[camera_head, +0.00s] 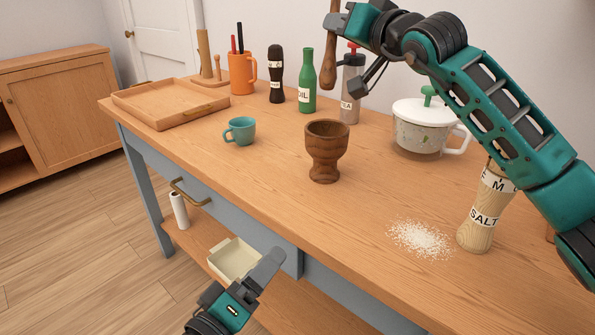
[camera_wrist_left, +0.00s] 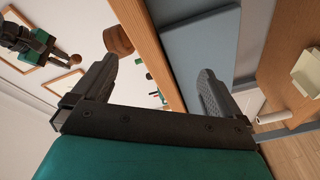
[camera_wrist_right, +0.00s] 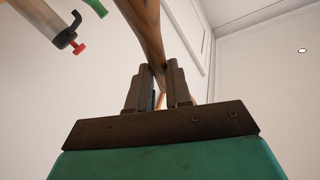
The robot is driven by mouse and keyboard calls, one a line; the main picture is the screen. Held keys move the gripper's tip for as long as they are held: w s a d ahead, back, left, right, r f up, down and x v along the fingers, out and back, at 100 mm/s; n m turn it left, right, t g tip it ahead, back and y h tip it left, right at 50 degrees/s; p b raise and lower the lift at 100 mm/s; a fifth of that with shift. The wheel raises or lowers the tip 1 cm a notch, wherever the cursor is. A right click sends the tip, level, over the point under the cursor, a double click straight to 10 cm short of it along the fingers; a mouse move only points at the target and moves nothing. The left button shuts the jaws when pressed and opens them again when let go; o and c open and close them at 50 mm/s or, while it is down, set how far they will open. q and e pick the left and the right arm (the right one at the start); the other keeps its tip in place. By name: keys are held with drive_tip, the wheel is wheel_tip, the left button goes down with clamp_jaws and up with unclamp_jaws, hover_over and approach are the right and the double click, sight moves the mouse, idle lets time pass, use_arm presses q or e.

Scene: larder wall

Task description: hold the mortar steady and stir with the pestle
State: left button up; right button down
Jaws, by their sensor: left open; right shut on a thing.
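The mortar (camera_head: 327,150), a dark brown wooden goblet shape, stands upright on the table with nothing touching it. The pestle (camera_head: 328,70) is a long brown wooden stick with a thick lower end. My right gripper (camera_head: 338,20) is shut on the pestle near its upper part and holds it upright, above and behind the mortar, outside it. The right wrist view shows the pestle (camera_wrist_right: 145,25) between its fingers (camera_wrist_right: 160,85). My left gripper (camera_head: 268,262) is open and empty, low at the table's front edge, apart from the mortar. The inside of the mortar is mostly hidden.
A teal cup (camera_head: 240,131) stands left of the mortar; a lidded pot (camera_head: 425,134) and salt mill (camera_head: 483,215) stand right, with spilled white grains (camera_head: 420,238). A green oil bottle (camera_head: 307,82) and a grey bottle (camera_head: 350,98) are behind. The table directly before the mortar is clear.

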use_arm(q)
drive_tip(key=w+a+r+n+t+y, duration=0.1)
drive_tip(key=w+r+n+t, duration=0.25)
drive_tip(key=r+n, duration=0.45)
drive_tip(key=w+r+n+t+y, duration=0.2)
drive_tip(key=w+r+n, duration=0.25)
drive_tip(key=n, duration=0.45)
drive_tip(key=n+g+h, duration=0.1)
drive_tip(key=n+g, duration=0.4)
drive_tip(key=n, duration=0.3)
approach(320, 163)
drive_tip(key=shift+s+a+r, duration=0.1)
drive_tip(key=shift+s+a, duration=0.3)
drive_tip(key=shift+a, duration=0.1)
drive_tip(key=shift+w+d, duration=0.2)
drive_tip(key=shift+d, duration=0.05)
drive_tip(key=x, duration=1.1)
drive_tip(key=shift+w+d, duration=0.2)
drive_tip(key=shift+d, duration=0.1)
